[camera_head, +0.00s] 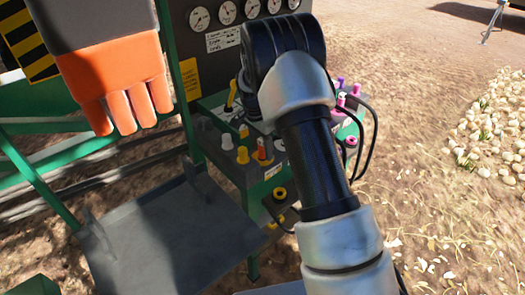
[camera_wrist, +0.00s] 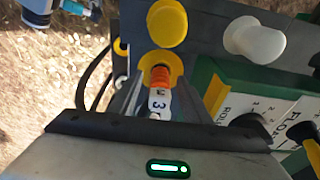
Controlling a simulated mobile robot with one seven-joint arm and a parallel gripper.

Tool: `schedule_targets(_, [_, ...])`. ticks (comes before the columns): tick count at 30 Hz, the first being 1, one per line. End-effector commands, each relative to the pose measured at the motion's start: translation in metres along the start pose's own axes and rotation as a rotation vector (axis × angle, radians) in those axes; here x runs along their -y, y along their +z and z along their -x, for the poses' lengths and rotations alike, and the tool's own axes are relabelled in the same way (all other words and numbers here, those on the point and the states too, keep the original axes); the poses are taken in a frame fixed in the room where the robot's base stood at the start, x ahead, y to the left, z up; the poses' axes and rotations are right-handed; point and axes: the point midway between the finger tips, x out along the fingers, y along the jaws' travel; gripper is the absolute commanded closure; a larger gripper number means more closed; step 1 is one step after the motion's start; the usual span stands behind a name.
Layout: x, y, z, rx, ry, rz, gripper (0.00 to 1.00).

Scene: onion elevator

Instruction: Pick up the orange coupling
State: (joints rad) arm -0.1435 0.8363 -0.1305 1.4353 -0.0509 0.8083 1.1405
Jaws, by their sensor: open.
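The orange coupling (camera_wrist: 160,76) is in the middle of the wrist view, with a white sleeve marked with a 3 below its orange end. It sits at a yellow-rimmed port, and it also shows in the head view (camera_head: 262,150) on the green and grey manifold. My gripper (camera_wrist: 160,88) is open, its grey fingers on the left and right of the coupling. I cannot tell whether either finger touches it. In the head view my gripper is hidden behind my arm.
A yellow cap (camera_wrist: 167,22) and a white cap (camera_wrist: 254,40) stand close by. Labelled lever panels (camera_wrist: 285,105) lie to the right.

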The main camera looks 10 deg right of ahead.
Motion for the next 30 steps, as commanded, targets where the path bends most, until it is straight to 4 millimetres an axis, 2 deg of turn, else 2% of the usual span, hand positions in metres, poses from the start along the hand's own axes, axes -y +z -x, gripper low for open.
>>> schedule_targets(2, [0.0,0.0,-0.008,0.0,0.001,0.0,0.56])
schedule_targets(8, [0.0,0.0,-0.009,-0.001,-0.001,0.0,0.56])
schedule_targets(11, [0.0,0.0,-0.009,-0.001,-0.001,0.0,0.7])
schedule_targets(16, [0.0,-0.001,-0.008,-0.001,0.0,0.0,0.99])
schedule_targets(25, [0.001,-0.001,-0.006,-0.002,-0.002,0.0,1.0])
schedule_targets(30, [0.002,-0.005,0.017,-0.003,-0.006,-0.001,1.0])
